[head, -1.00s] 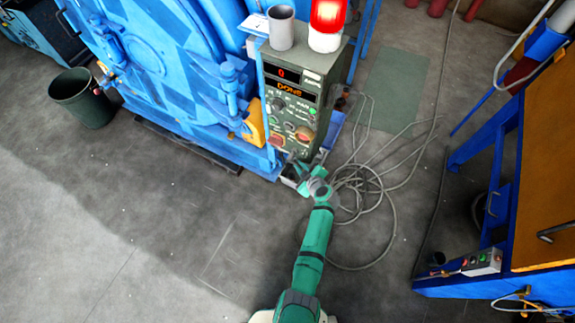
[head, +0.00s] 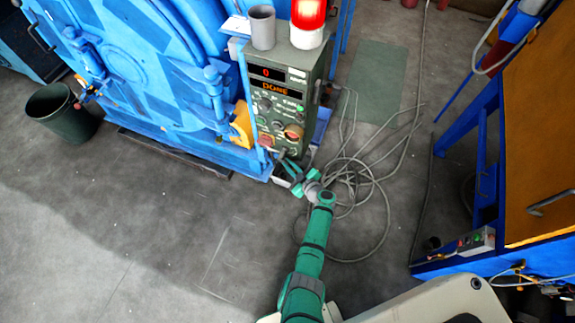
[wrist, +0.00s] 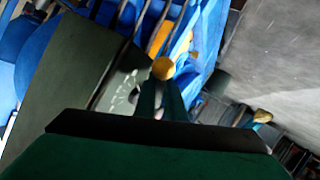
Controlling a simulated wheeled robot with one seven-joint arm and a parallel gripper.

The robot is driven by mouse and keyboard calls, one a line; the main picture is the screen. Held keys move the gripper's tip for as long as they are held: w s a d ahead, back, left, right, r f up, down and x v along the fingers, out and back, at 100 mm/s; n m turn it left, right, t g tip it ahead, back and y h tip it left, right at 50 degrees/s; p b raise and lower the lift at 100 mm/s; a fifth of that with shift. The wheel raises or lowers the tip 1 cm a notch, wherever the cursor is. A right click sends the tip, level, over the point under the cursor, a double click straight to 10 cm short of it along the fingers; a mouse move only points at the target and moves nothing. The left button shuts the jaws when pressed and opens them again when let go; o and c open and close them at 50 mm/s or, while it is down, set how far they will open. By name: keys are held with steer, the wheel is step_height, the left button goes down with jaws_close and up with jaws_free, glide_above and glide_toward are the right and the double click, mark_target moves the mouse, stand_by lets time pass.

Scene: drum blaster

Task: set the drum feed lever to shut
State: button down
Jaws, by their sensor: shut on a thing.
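The green control box (head: 285,105) stands beside the blue drum machine (head: 150,60), with a lit display, knobs and buttons on its front. My gripper (head: 284,158) is at the lower front of this box. In the wrist view, my gripper's fingers (wrist: 163,88) are close together with a round yellow knob (wrist: 163,68) at their tips. I take this knob to be the end of the drum feed lever. The gripper is shut on it. The lever's shaft is hidden, and its setting cannot be read.
A red lamp (head: 307,22) and a grey cup (head: 262,27) stand on the box. Loose grey cables (head: 362,185) lie right of my gripper. A blue-framed bench (head: 485,150) is at the right, a dark bin (head: 62,113) at the left. The floor in front is clear.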

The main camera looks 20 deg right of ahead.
steer(key=shift+a, duration=0.15)
steer(key=c, duration=1.8)
jaws_free()
steer(key=v, duration=1)
steer(key=shift+s+r, duration=0.1)
steer(key=shift+s, duration=0.3)
